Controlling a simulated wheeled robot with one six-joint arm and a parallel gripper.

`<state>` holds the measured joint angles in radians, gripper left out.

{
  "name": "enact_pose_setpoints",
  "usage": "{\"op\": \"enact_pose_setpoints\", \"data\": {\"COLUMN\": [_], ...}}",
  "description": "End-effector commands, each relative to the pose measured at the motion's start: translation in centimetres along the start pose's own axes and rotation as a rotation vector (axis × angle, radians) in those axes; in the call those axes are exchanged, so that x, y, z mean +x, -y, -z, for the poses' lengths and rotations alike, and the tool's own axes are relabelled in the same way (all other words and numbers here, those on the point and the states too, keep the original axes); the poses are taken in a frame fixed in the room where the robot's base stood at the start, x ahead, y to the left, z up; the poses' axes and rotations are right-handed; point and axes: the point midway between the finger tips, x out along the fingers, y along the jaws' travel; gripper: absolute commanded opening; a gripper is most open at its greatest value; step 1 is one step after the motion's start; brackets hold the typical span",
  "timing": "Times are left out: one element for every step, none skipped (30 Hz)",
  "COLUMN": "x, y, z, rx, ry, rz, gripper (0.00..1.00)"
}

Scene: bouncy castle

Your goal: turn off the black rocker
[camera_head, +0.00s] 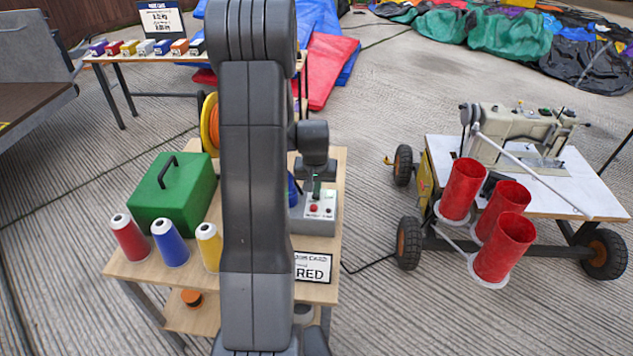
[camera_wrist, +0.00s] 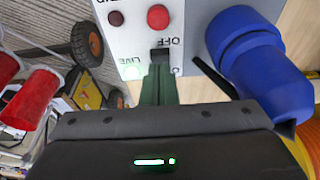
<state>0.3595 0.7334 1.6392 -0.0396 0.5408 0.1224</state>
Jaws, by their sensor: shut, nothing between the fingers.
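The black rocker (camera_wrist: 160,54) sits on the pale top face of a grey switch box (camera_head: 318,226). In the wrist view, lettering reading OFF, upside down, is beside it, and a red button (camera_wrist: 158,17) and a dark red round part (camera_wrist: 116,18) are beyond it. My gripper (camera_wrist: 159,68) is shut and empty, its dark green fingers ending right at the rocker's near edge. I cannot tell whether they touch it. In the head view my gripper (camera_head: 317,190) points down over the box, and I cannot make out the rocker there.
A blue plug or connector (camera_wrist: 262,65) is close to the box's right side in the wrist view. The wooden table also holds a green case (camera_head: 172,195) and thread cones (camera_head: 169,243). A sewing machine cart (camera_head: 590,200) with red cups (camera_head: 505,247) stands right.

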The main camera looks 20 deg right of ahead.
Motion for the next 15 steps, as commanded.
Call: {"op": "enact_pose_setpoints", "data": {"x": [0.0, 0.0, 0.0, 0.0, 0.0, 0.0, 0.0, 0.1, 0.2, 0.4, 0.5, 0.7, 0.8, 1.0, 1.1], "y": [0.0, 0.0, 0.0, 0.0, 0.0, 0.0, 0.0, 0.0, 0.0, 0.0, 0.0, 0.0, 0.0, 0.0, 0.0], "z": [0.0, 0.0, 0.0, 0.0, 0.0, 0.0, 0.0, -0.1, -0.1, -0.2, -0.3, -0.4, -0.5, -0.5, -0.7], "rx": [0.0, 0.0, 0.0, 0.0, 0.0, 0.0, 0.0, 0.0, 0.0, 0.0, 0.0, 0.0, 0.0, -0.001, -0.001], "ry": [0.0, 0.0, 0.0, 0.0, 0.0, 0.0, -0.001, -0.003, -0.008, -0.013, -0.02, -0.032, -0.044, -0.055, -0.07], "rz": [0.0, 0.0, 0.0, 0.0, 0.0, 0.0, 0.0, 0.0, 0.0, 0.0, 0.0, -0.001, -0.001, -0.001, -0.002], "gripper": [0.0, 0.0, 0.0, 0.0, 0.0, 0.0, 0.0, 0.0, 0.0, 0.0, 0.0, 0.0, 0.0, 0.0, 0.0]}}
